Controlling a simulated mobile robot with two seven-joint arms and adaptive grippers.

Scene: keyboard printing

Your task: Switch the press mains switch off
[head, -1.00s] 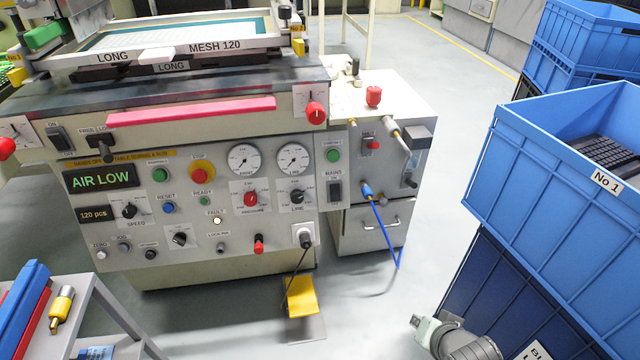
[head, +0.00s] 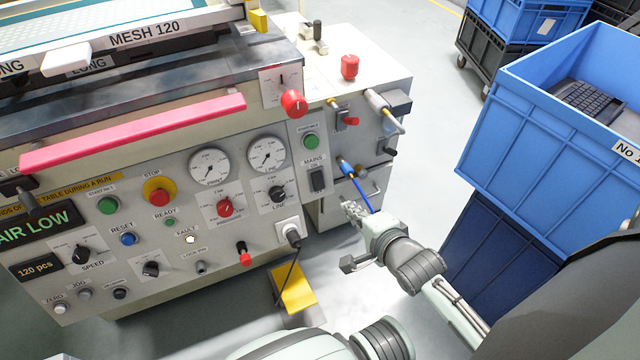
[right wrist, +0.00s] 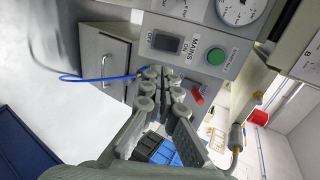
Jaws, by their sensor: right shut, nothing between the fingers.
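The press mains switch (head: 318,180) is a black rocker on the light panel under the MAINS label, below a green button (head: 310,141). In the right wrist view the rocker (right wrist: 167,43) shows beside its ON marking; I cannot tell which way it is tipped. My right gripper (head: 352,209) is shut and empty, below and to the right of the switch in the head view. In the right wrist view its fingertips (right wrist: 161,75) are close under the switch plate in the picture, apparently apart from it. My left gripper is out of view.
A blue air hose (head: 362,192) and a red-handled valve (head: 350,121) are near the right gripper. A plugged black cable (head: 291,234) is left of it. A blue crate (head: 540,130) stands at the right.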

